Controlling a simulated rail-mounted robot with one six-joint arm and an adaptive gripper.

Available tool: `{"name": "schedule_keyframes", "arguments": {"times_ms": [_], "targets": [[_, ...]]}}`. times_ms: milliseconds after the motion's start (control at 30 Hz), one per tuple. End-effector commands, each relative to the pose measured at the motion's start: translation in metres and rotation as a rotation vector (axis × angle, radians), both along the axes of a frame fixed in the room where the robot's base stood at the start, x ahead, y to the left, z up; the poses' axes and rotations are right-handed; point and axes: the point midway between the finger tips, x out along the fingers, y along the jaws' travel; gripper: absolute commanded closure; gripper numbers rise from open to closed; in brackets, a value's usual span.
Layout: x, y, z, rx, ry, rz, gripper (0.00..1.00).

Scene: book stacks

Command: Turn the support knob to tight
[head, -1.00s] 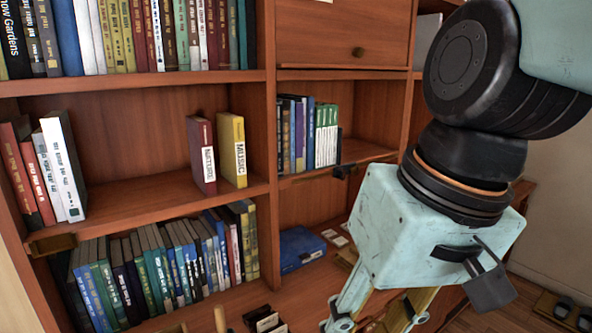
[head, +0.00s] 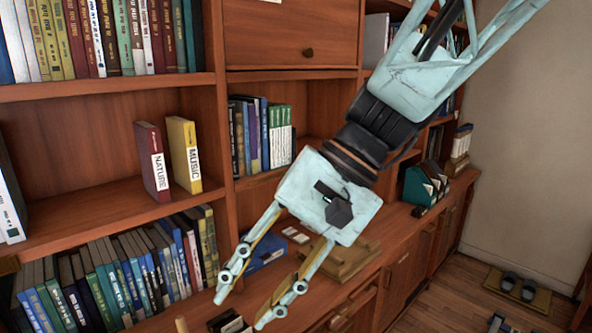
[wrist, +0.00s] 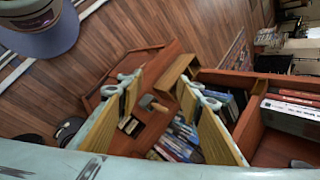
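I cannot make out the support knob for certain. My gripper (head: 242,310) hangs down in the head view, in front of the shelves and the low cabinet top. Its two fingers are spread, with nothing between them. In the wrist view, my gripper (wrist: 160,84) also shows both yellow-padded fingers apart and empty. The gripper body hides part of the shelf just right of the short book row (head: 262,135).
A maroon NATURE book (head: 152,165) and a yellow MUSIC book (head: 184,155) stand on the middle-left shelf. A full row of books (head: 130,265) fills the shelf below. A wooden stand (head: 340,262) is on the cabinet top behind my gripper. Slippers (head: 518,287) lie on a mat at right.

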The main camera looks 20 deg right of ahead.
Motion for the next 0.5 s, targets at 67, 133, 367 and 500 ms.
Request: {"name": "schedule_keyframes", "arguments": {"times_ms": [67,133,367,500], "targets": [[0.012,0.001,0.002,0.043,0.014,-0.03,0.67],[0.024,0.001,0.005,0.081,0.022,-0.057,0.67],[0.064,-0.001,0.013,0.207,0.043,-0.149,0.67],[0.09,-0.006,0.018,0.285,0.051,-0.209,0.67]]}}
